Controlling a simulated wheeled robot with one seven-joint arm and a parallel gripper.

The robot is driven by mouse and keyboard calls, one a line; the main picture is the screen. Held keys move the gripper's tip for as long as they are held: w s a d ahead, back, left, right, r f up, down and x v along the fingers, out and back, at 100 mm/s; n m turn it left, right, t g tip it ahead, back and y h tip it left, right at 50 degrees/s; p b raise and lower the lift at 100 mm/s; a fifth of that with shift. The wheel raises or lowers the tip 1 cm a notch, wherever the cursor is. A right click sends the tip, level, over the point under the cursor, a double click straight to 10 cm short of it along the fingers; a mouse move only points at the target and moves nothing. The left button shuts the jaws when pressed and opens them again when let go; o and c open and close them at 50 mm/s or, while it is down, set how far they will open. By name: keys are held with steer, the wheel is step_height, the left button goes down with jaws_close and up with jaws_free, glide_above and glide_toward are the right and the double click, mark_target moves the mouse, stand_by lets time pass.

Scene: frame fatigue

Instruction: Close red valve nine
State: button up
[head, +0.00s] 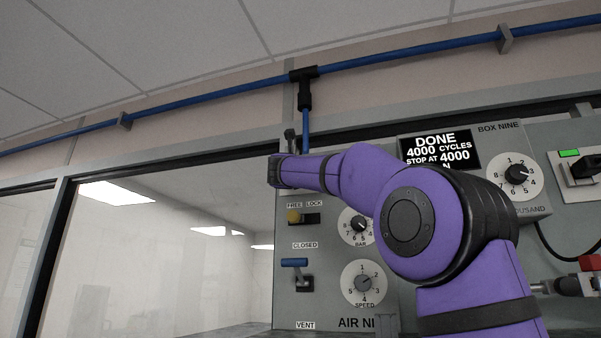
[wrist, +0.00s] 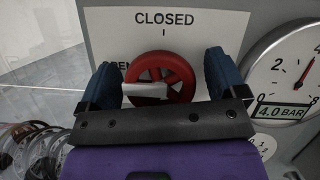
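The red valve wheel (wrist: 184,72) shows in the wrist view, on a grey panel under a white label reading "CLOSED" (wrist: 164,18). A pale grey bar (wrist: 143,90) lies across its front and points left. My gripper (wrist: 160,68) is open, with one blue finger on each side of the wheel. I cannot tell whether the left finger touches the wheel; a small gap shows at the right one. The wheel's lower edge is hidden by the gripper body. In the head view I cannot make out the wheel or my fingers.
A pressure gauge (wrist: 290,75) reading 4.0 BAR stands close to the right finger. Coiled hoses or rings (wrist: 35,145) lie at lower left. In the head view, a blue lever (head: 294,262), a yellow knob (head: 294,216) and a speed dial (head: 363,283) sit on the panel near my arm.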

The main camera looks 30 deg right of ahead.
steer(key=c, duration=0.9)
steer(key=shift+m+g+h, duration=0.3)
steer(key=shift+m, duration=0.1)
steer(key=m+g, duration=0.1)
steer(key=m, duration=0.1)
steer(key=m+g+h, duration=0.1)
steer(key=m, duration=0.2)
steer(key=shift+h, duration=0.3)
steer(key=m+g, duration=0.1)
steer(key=m, duration=0.2)
steer(key=m+g+h, duration=0.1)
steer(key=m+g, duration=0.1)
steer(key=m, duration=0.2)
steer(key=m+g, duration=0.1)
steer(key=m, duration=0.2)
steer(key=m+g, duration=0.1)
steer(key=m, duration=0.1)
steer(key=shift+m+g, duration=0.4)
steer(key=m, duration=0.2)
steer(key=m+g+y, duration=0.1)
steer(key=m, duration=0.2)
steer(key=shift+d+f+g+y, duration=0.1)
steer(key=shift+f+g+y, duration=0.05)
steer(key=shift+g+y, duration=0.15)
steer(key=shift+s, duration=0.1)
